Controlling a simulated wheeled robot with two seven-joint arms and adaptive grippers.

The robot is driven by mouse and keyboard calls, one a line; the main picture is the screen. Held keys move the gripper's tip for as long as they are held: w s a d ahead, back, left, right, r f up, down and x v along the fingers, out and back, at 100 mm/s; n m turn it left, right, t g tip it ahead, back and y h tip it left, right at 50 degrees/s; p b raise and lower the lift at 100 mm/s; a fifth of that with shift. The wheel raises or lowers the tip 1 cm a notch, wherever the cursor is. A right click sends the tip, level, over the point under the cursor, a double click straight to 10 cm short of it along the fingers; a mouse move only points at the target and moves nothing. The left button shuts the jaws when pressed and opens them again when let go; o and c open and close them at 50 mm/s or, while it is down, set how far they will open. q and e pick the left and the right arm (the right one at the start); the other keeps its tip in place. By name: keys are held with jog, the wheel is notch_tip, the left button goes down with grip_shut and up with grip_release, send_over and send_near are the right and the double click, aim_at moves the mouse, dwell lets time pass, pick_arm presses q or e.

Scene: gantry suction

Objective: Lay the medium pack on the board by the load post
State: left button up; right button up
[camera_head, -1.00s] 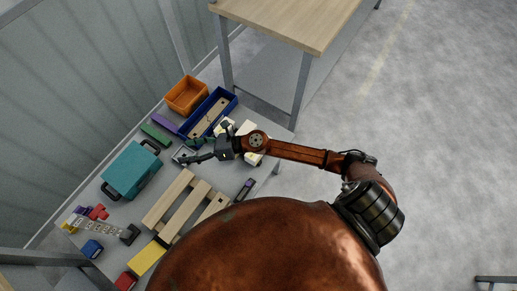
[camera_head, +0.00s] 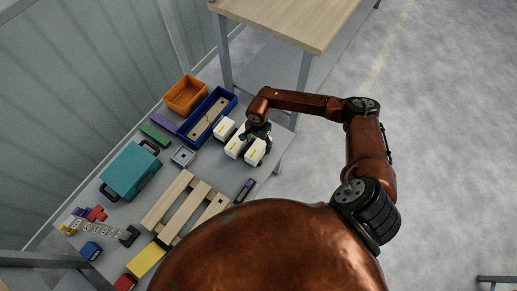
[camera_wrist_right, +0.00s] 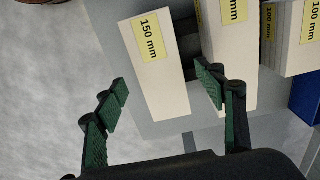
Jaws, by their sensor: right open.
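Several white packs with yellow labels stand together at the table's right end. In the right wrist view one pack reads 150 mm (camera_wrist_right: 155,65), the middle pack (camera_wrist_right: 230,50) has a label cut off at the top, and one at the right reads 100 mm (camera_wrist_right: 292,40). I cannot tell for sure which is the medium pack. My right gripper (camera_head: 255,137) is open above the packs; in the wrist view its fingers (camera_wrist_right: 165,85) straddle the 150 mm pack, with no clear contact. Pale wooden boards (camera_head: 180,208) lie near the table's front. I cannot identify the load post. My left gripper is out of view.
A blue tray (camera_head: 236,96) with a wooden strip inside and an orange bin (camera_head: 186,95) stand at the back. A teal case (camera_head: 130,171), a small grey square tray (camera_head: 182,156), a green block (camera_head: 155,135) and a yellow block (camera_head: 147,259) are on the table.

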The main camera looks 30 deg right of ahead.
aim_at(258, 146)
notch_tip(258, 146, down, 4)
jog(key=shift+d+f+b, duration=0.1)
jog(key=shift+f+b, duration=0.05)
jog(key=shift+b, duration=0.25)
jog(key=shift+w, duration=0.1)
jog(key=c, duration=1.6)
jog(key=shift+o, duration=0.2)
